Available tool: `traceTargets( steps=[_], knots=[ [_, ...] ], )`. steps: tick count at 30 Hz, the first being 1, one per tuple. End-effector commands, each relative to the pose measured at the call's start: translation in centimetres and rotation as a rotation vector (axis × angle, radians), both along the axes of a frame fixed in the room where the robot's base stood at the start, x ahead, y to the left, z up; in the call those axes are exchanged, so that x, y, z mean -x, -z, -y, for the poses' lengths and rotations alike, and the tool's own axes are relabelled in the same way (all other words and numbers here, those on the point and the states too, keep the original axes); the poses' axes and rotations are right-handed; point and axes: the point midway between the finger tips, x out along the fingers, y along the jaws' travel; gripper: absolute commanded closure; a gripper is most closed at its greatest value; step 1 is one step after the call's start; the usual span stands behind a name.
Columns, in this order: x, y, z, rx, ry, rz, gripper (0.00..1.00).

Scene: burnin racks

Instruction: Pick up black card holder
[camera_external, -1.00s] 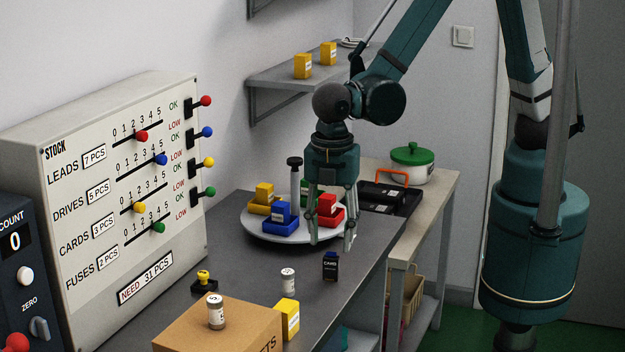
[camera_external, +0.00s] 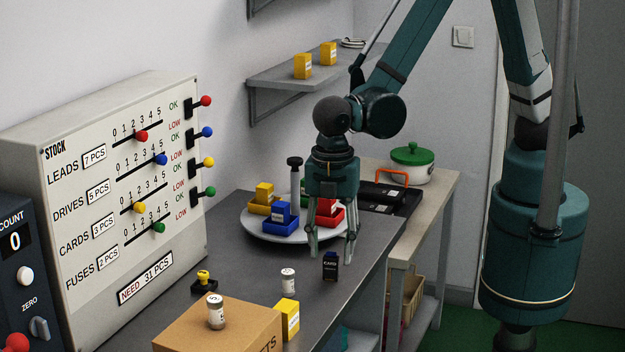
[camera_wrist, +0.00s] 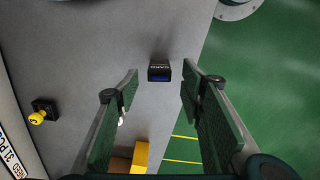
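The black card holder (camera_external: 330,266) stands upright on the dark grey table, near its right edge. It has a pale label and a blue part. In the wrist view the holder (camera_wrist: 159,71) lies ahead of the fingertips, in line with the gap between them. My gripper (camera_external: 331,258) is open, its fingers pointing down, with the holder appearing just under the fingertips in the external view. In the wrist view my gripper (camera_wrist: 161,67) has its two green-padded fingers spread wide, with nothing between them.
A round turntable (camera_external: 262,229) with coloured bins stands behind the gripper. A white jar (camera_external: 288,281), a yellow box (camera_external: 287,318) and a cardboard box (camera_external: 190,331) stand in front. The stock panel (camera_external: 70,220) is at the left. The table edge drops to the green floor (camera_wrist: 255,90).

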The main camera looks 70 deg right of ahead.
Motion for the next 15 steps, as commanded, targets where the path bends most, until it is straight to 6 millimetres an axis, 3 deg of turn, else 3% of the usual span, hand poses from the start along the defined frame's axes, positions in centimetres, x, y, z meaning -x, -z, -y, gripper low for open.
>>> traceTargets(
  steps=[15],
  knots=[
    [-0.04, 0.85, 0.06, 0.000, 0.000, 0.000, 0.61]
  ],
)
